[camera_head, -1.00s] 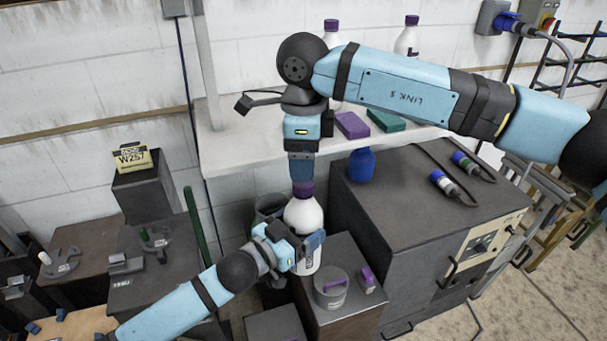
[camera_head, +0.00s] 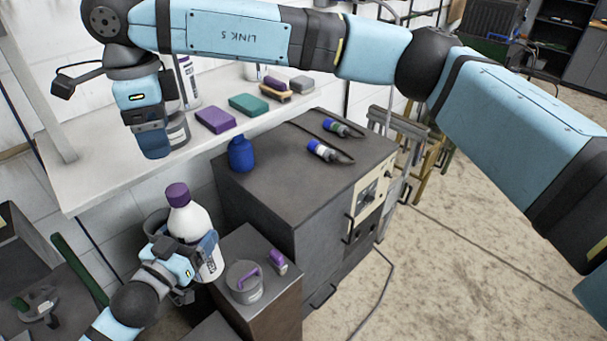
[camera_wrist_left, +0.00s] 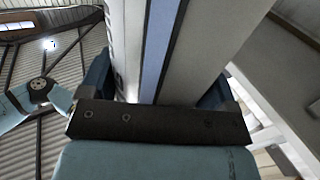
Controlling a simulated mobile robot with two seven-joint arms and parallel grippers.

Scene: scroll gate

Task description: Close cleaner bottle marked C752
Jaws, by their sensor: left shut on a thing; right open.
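A white bottle (camera_head: 188,222) with a purple cap (camera_head: 177,194) on its neck leans a little in the head view. My left gripper (camera_head: 205,258) is shut around the bottle's lower body. In the left wrist view, a white surface with a blue stripe (camera_wrist_left: 160,50) fills the space between its fingers. The bottle's marking is mostly hidden and I cannot read it. My right gripper (camera_head: 153,150) is open, above and to the left of the cap in the picture, and apart from it. Whether the cap is fully tight I cannot tell.
A grey pot with a purple handle (camera_head: 244,282) and a small purple-topped item (camera_head: 277,262) stand right of the bottle. A dark cabinet (camera_head: 285,180) carries a blue bottle (camera_head: 241,154). The white shelf (camera_head: 110,172) holds purple (camera_head: 215,119) and green (camera_head: 248,105) blocks.

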